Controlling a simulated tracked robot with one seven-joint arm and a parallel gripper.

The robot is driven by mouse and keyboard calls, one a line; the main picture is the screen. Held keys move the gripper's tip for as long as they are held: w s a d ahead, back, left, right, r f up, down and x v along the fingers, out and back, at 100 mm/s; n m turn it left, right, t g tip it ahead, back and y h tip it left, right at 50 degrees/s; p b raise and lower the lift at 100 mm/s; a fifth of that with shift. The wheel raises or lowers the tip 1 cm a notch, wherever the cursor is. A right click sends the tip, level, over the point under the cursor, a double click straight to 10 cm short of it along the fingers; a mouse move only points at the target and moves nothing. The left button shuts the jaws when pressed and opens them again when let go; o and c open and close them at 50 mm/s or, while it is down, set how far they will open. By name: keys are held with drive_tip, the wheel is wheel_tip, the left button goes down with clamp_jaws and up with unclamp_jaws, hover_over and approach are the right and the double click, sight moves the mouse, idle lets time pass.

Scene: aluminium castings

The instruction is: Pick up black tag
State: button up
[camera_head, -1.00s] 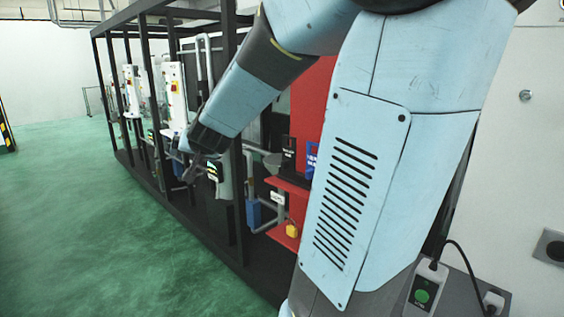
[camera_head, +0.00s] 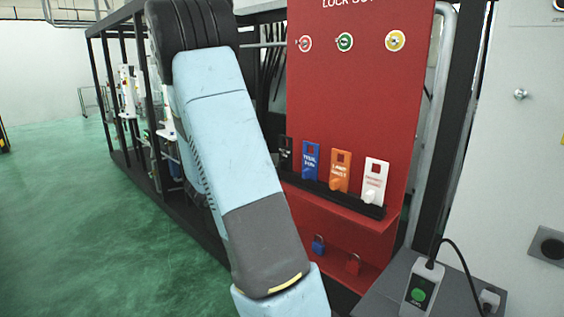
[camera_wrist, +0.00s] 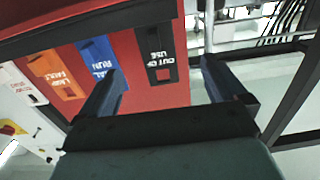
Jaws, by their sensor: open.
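My gripper (camera_wrist: 168,82) is open and empty. My gripper is not visible in the head view.
A blue tag (camera_head: 310,161), an orange tag (camera_head: 340,171) and a white tag (camera_head: 374,181) stand beside it in the rack (camera_head: 330,190). A blue padlock (camera_head: 318,244) and a red padlock (camera_head: 353,264) are below. Black frame bars (camera_wrist: 293,92) are at the wrist view's right.

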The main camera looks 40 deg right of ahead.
sight(285, 160)
drive_tip(key=d, duration=0.8)
drive_tip(key=shift+w+d, duration=0.2)
drive_tip(key=shift+d, duration=0.05)
drive_tip(key=shift+w+d+r, duration=0.1)
drive_tip(key=shift+d+r, duration=0.05)
drive_tip(key=shift+d, duration=1.2)
drive_tip(key=shift+d+r, duration=0.1)
drive_tip(key=shift+d, duration=1.2)
drive_tip(key=shift+c, duration=0.4)
drive_tip(key=c, duration=1)
